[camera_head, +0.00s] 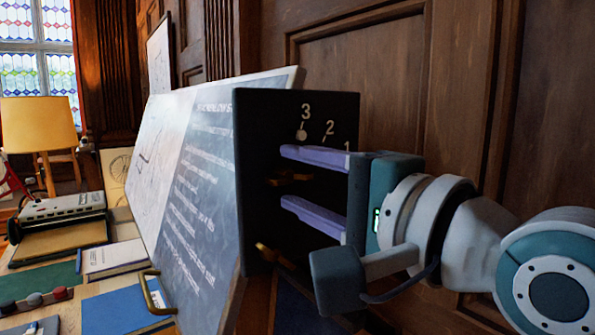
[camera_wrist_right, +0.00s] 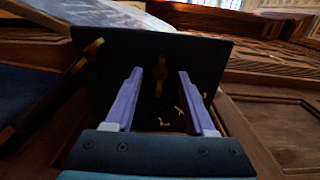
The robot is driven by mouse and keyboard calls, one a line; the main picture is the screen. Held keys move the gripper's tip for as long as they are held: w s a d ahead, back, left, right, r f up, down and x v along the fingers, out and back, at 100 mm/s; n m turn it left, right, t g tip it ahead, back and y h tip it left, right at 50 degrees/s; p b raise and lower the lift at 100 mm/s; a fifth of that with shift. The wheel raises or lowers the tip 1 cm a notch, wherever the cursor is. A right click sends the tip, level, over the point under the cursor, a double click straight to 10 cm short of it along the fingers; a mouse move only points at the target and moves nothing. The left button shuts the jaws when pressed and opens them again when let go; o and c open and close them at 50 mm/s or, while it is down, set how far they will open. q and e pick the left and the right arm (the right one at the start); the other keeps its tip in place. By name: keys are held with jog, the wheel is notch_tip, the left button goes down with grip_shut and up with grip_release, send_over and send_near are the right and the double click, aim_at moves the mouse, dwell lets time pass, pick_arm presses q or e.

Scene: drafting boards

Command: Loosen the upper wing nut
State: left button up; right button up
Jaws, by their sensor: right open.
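The upper wing nut (camera_head: 293,178) is brass and sits on a dark upright plate (camera_head: 262,115). My right gripper (camera_head: 284,176) is open, its two purple fingers pointing at the plate, one above and one below this nut. In the right wrist view the upper wing nut (camera_wrist_right: 160,72) shows between the open fingertips (camera_wrist_right: 160,76), apart from both. A second, lower brass wing nut (camera_head: 268,253) sits below the lower finger. It also shows at the left of the plate in the wrist view (camera_wrist_right: 93,48). My left gripper is not in view.
Books, a device and a lamp (camera_head: 38,125) fill the left. Wood panelling (camera_head: 375,85) stands behind.

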jog(key=shift+w, duration=0.1)
jog(key=shift+c, duration=0.4)
grip_shut()
